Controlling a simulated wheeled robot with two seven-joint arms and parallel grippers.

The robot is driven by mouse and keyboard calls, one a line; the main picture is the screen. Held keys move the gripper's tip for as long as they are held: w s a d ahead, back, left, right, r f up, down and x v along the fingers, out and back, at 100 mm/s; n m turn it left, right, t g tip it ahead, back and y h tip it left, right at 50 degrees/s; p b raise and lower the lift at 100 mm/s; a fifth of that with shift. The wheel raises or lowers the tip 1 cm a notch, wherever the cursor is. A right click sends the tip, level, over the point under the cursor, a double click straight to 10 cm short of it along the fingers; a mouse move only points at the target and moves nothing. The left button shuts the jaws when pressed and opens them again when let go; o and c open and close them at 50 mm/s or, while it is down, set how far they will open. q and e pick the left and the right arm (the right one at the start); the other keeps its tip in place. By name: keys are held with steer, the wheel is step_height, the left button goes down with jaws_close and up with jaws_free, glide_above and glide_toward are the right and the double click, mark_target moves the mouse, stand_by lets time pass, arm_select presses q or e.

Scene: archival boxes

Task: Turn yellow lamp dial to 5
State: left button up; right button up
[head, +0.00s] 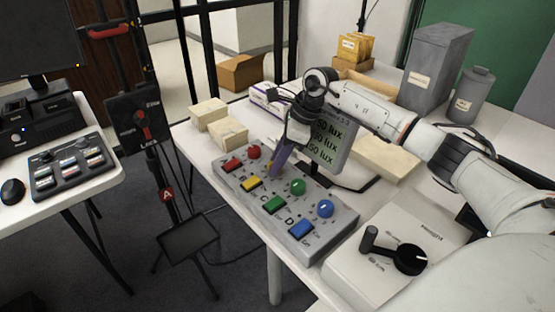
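A grey control box (322,212) lies on the white table with a row of coloured square buttons and a row of round dials. The red dial (254,152), green dial (298,186) and blue dial (325,208) show clearly. The yellow button (251,184) is in the left row. My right gripper (273,172) points down at the yellow dial's place, between the red and green dials. The fingers hide nearly all of that dial, so its setting and the grip on it cannot be told. My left gripper is not in view.
A display with green "lux" readings (327,145) stands behind the box, partly covered by my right arm. Pale blocks (228,133) stand to the left of it. A white unit with a black crank (410,259) is at the front right. A grey canister (470,95) stands at the back.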

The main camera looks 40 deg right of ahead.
steer(key=c, duration=0.4)
